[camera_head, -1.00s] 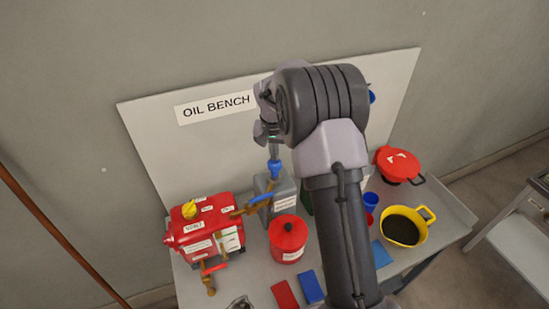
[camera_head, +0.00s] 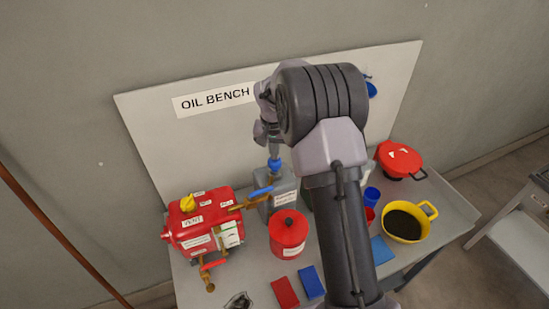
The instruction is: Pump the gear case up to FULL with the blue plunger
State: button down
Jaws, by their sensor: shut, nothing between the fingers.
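The red gear case (camera_head: 199,232) stands at the left of the bench with a yellow knob (camera_head: 187,203) on top and white labels, too small to read surely. A pale gauge-like strip (camera_head: 230,234) is on its right front. The blue plunger (camera_head: 275,164) stands upright on the grey pump can (camera_head: 283,196) right of the case. My gripper (camera_head: 273,146) points down just above the plunger, shut and empty. Whether its fingertips touch the plunger I cannot tell. A blue-handled brass valve (camera_head: 262,192) sits between the case and the can.
A red can (camera_head: 289,234) stands in front of the pump can. Red (camera_head: 285,292) and blue (camera_head: 312,282) pads lie at the front. Right of my arm are a blue cup (camera_head: 371,196), a yellow pan of dark liquid (camera_head: 406,222) and a red-lidded pot (camera_head: 399,160).

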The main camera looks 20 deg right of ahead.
jog(key=shift+s+f+b, duration=0.1)
jog(key=shift+f+b, duration=0.4)
jog(key=shift+f, duration=0.35)
jog(key=shift+w+d+p+v, duration=0.1)
jog(key=shift+w+p+v, duration=0.1)
jog(key=shift+p+v, duration=0.75)
jog(key=shift+w+d+p+v, duration=0.2)
jog(key=shift+p+v, duration=0.45)
jog(key=shift+v, duration=0.6)
jog(key=shift+f, duration=0.15)
jog(key=shift+s+a+b+x, duration=0.1)
jog(key=shift+s+b+x, duration=0.05)
jog(key=shift+b+x, duration=0.85)
jog(key=shift+s+a+b+x, duration=0.1)
jog(key=shift+s+b+x, duration=0.1)
jog(key=shift+b+x, duration=0.75)
jog(key=shift+w+d+p+v, duration=0.1)
jog(key=shift+w+p+v, duration=0.05)
jog(key=shift+p+v, duration=0.75)
jog(key=shift+w+d+p+v, duration=0.1)
jog(key=shift+w+p+v, duration=0.1)
jog(key=shift+p+v, duration=0.7)
jog(key=shift+a+r, duration=0.1)
jog(key=shift+r, duration=0.2)
jog(key=w+p+v, duration=0.1)
jog(key=p+v, duration=0.3)
jog(key=v, duration=0.3)
jog(key=shift+d+p, duration=0.3)
jog(key=shift+d, duration=0.1)
